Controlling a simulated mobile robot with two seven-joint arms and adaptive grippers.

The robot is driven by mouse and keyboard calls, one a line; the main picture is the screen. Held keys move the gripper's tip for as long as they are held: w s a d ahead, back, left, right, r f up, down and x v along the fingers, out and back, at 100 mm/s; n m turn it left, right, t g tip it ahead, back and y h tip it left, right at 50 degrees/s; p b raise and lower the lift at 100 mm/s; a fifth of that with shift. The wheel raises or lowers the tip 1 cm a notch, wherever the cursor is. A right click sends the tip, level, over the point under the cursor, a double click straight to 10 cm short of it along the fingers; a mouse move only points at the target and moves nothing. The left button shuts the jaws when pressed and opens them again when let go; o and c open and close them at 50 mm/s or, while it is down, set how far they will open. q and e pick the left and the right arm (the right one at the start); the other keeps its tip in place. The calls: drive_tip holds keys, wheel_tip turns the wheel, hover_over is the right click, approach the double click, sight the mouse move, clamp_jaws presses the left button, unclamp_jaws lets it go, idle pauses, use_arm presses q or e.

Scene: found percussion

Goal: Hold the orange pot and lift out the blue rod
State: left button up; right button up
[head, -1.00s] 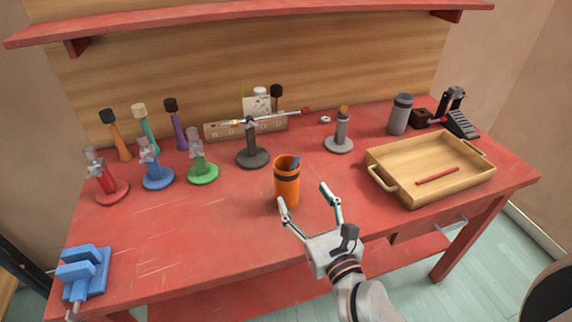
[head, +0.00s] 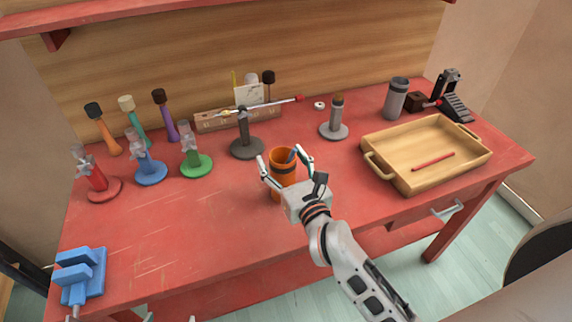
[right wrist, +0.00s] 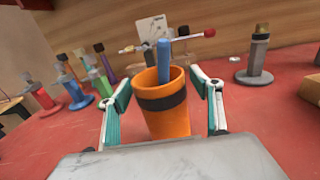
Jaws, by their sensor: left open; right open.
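The orange pot (head: 283,170) with a dark band stands upright on the red bench. The blue rod (head: 291,155) leans inside it, its upper end above the rim; it also shows in the right wrist view (right wrist: 163,62). My right gripper (head: 281,154) is open, with its fingers on either side of the pot. In the right wrist view the pot (right wrist: 165,122) is between the spread fingers, with gaps at the rim. My left gripper (head: 170,317) is open; only its fingertips show at the bottom edge, away from the pot.
A wooden tray (head: 374,170) holding a red rod (head: 433,162) is right of the pot. Red, blue (head: 150,172) and green stands are left. A dark stand (head: 246,150) with a crosswise stick is behind. A blue fixture (head: 80,276) is front left.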

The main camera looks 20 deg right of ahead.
drive_tip(key=c, duration=1.4)
drive_tip(key=shift+o, duration=0.2)
